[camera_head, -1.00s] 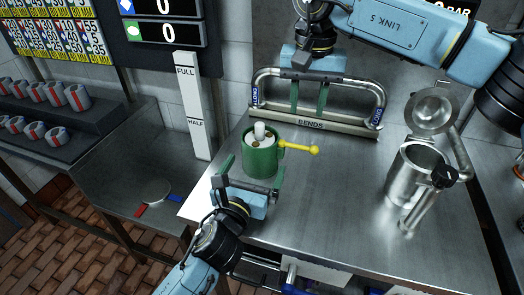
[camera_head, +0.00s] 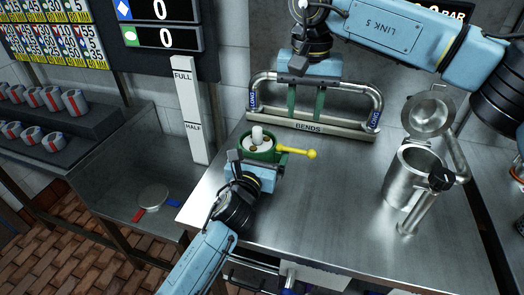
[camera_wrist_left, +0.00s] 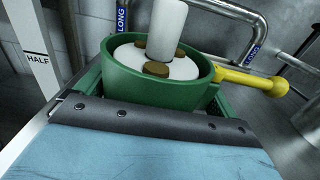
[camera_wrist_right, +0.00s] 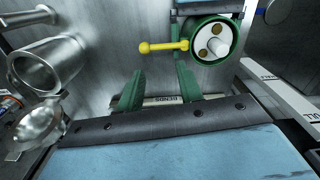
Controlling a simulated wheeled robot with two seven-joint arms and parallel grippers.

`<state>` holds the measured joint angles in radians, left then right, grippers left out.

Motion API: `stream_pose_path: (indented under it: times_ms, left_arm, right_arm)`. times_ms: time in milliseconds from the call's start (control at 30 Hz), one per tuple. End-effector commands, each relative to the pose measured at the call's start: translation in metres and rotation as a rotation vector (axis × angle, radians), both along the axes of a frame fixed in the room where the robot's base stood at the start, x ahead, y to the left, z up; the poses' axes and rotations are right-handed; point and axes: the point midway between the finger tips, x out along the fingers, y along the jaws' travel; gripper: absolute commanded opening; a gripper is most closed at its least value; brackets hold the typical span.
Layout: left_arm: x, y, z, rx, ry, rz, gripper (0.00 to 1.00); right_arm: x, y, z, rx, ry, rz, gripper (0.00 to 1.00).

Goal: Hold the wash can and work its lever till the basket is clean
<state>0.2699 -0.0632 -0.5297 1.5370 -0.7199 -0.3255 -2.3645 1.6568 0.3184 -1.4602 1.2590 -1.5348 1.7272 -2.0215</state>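The green wash can (camera_head: 268,154) stands upright on the steel bench, with a yellow lever (camera_head: 298,152) pointing right. Inside its rim is a white basket (camera_wrist_left: 122,55) with brown patches and a white post (camera_wrist_left: 167,28). My left gripper (camera_head: 260,160) is open around the can from the near side, its green fingers on either side. The left wrist view shows this close up; I cannot tell whether the fingers touch the can, and their tips are partly hidden. My right gripper (camera_head: 304,112) is open and empty, pointing down by the rack behind the can, away from the lever.
The rack labelled BENDS (camera_head: 308,128) holds bent metal tubes behind the can. A white FULL/HALF gauge (camera_head: 190,105) stands at the left. The bench's front middle is clear.

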Motion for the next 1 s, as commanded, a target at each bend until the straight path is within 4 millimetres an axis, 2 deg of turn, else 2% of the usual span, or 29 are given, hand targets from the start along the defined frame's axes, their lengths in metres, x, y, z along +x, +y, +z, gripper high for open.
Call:
stream_pose_path:
  times_ms: [33,200,433,600,700,1000]
  left_arm:
    - [-0.0001,0.0001,-0.0001,0.0,0.0,0.0,0.82]
    - [-0.0002,0.0002,-0.0002,0.0,0.0,0.0,0.6]
    - [-0.0002,0.0003,-0.0003,0.0,0.001,0.0,0.6]
    - [-0.0002,0.0003,-0.0004,0.0,0.001,0.0,0.6]
    - [-0.0002,0.0003,-0.0005,0.0,0.001,0.0,0.6]
    - [-0.0003,0.0003,-0.0006,0.0,0.001,0.0,0.6]
  right_arm:
    - [0.0,0.0,0.0,0.0,0.0,0.0,0.36]
    - [0.0,0.0001,0.0,0.0,0.0,0.0,0.36]
    - [0.0,0.0,0.0,0.0,0.0,0.0,0.35]
    - [-0.0001,-0.0005,-0.0005,0.003,-0.001,-0.043,0.13]
    - [-0.0004,-0.0013,-0.0015,0.009,-0.002,-0.139,0.0]
    - [-0.0018,-0.0062,-0.0065,0.041,0.002,-0.667,0.0]
